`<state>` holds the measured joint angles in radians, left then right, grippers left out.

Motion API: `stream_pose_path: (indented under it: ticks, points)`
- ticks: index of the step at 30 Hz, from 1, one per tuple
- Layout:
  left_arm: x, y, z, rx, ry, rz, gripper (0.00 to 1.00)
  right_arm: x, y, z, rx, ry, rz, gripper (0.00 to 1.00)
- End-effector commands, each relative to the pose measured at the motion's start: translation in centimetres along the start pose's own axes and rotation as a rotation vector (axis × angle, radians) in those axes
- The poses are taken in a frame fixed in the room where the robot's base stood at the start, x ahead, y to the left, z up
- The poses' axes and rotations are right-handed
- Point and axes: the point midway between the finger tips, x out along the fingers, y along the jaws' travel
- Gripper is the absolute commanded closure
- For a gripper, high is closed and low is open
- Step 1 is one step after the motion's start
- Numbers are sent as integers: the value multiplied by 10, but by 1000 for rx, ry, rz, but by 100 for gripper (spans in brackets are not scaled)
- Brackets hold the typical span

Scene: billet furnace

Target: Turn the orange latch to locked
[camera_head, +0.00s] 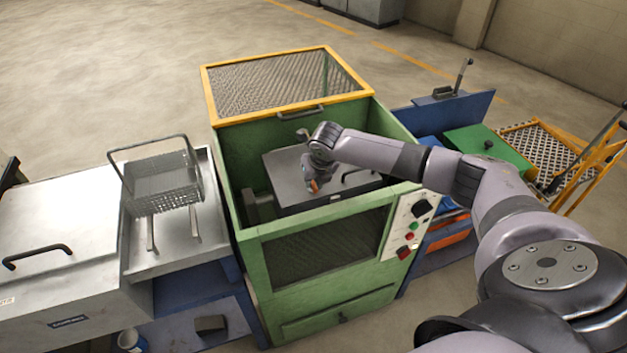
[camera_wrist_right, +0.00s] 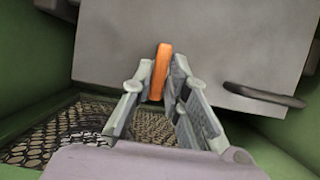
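The orange latch (camera_wrist_right: 160,72) is a narrow bar at the front edge of a grey lid (camera_wrist_right: 205,45). In the wrist view it points nearly straight away from my wrist. My right gripper (camera_wrist_right: 162,82) has its fingertips on both sides of the latch, closed in against it with hardly any gap. In the head view the right gripper (camera_head: 311,184) reaches down into the green machine (camera_head: 262,240), and only a small orange bit of the latch (camera_head: 314,186) shows. The grey lid (camera_head: 290,170) lies flat inside. My left gripper is not in view.
The machine's mesh guard (camera_head: 290,82) with its yellow frame stands raised behind. A dark handle (camera_wrist_right: 263,95) is right of the latch. A control panel (camera_head: 408,226) is at the machine's front right. A wire basket (camera_head: 160,182) stands left on a metal bench.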

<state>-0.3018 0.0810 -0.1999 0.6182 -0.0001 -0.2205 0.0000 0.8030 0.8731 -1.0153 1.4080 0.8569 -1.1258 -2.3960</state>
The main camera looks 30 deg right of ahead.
Motion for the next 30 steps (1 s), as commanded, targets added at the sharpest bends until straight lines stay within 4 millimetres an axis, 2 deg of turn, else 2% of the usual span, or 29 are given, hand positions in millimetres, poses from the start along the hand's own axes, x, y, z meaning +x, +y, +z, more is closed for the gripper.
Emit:
stream_pose_path:
  ticks: [6, 19, 30]
  points:
    - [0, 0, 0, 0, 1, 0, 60, 0, 0, 0, 0, 0, 0, 100]
    - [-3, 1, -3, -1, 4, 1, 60, -1, 0, 1, 14, 0, -6, 100]
    - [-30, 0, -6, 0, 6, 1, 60, -4, 3, 2, 194, 1, -80, 100]
